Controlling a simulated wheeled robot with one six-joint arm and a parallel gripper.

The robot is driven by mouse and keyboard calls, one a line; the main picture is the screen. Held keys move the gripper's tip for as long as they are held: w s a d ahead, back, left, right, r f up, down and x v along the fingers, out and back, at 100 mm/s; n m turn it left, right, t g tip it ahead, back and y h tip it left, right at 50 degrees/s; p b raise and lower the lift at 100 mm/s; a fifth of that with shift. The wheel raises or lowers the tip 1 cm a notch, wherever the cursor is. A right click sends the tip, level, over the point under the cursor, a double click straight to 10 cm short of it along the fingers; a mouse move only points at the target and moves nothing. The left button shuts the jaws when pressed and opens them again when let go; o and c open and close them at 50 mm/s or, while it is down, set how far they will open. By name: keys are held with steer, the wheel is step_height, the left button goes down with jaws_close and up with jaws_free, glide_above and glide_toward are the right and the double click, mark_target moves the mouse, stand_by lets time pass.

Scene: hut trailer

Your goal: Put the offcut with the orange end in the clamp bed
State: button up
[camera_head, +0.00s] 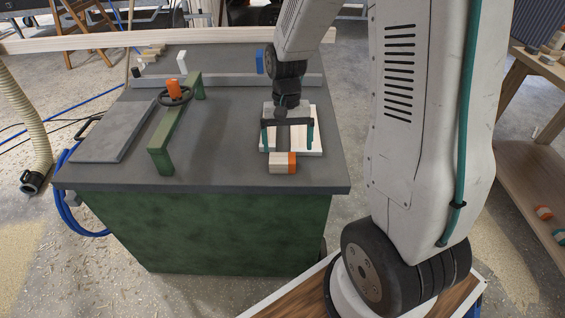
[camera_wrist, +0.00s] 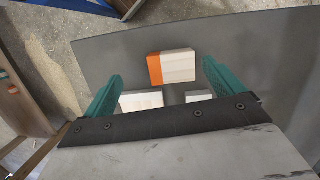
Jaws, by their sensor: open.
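The offcut with the orange end (camera_head: 283,162) is a pale wood block lying near the front edge of the dark table, orange end to the right. In the wrist view the offcut (camera_wrist: 178,67) shows beyond the space between my fingers, orange end to the left. My gripper (camera_head: 288,138) is open and empty, pointing down just behind the offcut. Under it is a pale square board (camera_head: 314,147) with a dark middle strip, partly hidden by my gripper; it may be the clamp bed, but I cannot tell for sure.
On the dark table (camera_head: 225,160), a green bar (camera_head: 161,160) with a black handwheel and orange knob stands to the left, beside a grey plate (camera_head: 105,135). A grey rail (camera_head: 225,81) crosses behind. A white block (camera_head: 182,63) stands at the back. The table between green bar and board is clear.

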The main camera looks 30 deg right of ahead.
mark_target(282, 157)
steer(key=shift+w+d+m+t, duration=0.15)
steer(key=shift+w+t, duration=0.1)
steer(key=shift+w, duration=0.35)
steer(key=shift+w+d+m+t, duration=0.15)
steer(key=shift+w+t, duration=0.1)
steer(key=shift+w, duration=0.3)
steer(key=f, duration=0.2)
steer(key=a+f, duration=0.1)
steer(key=f, duration=0.2)
steer(key=s+f, duration=0.1)
steer(key=f, duration=0.1)
steer(key=shift+a+f, duration=0.15)
steer(key=shift+f, duration=0.15)
steer(key=shift+c, duration=0.3)
steer(key=c, duration=1.1)
steer(key=shift+w+r, duration=0.1)
steer(key=shift+r, duration=0.05)
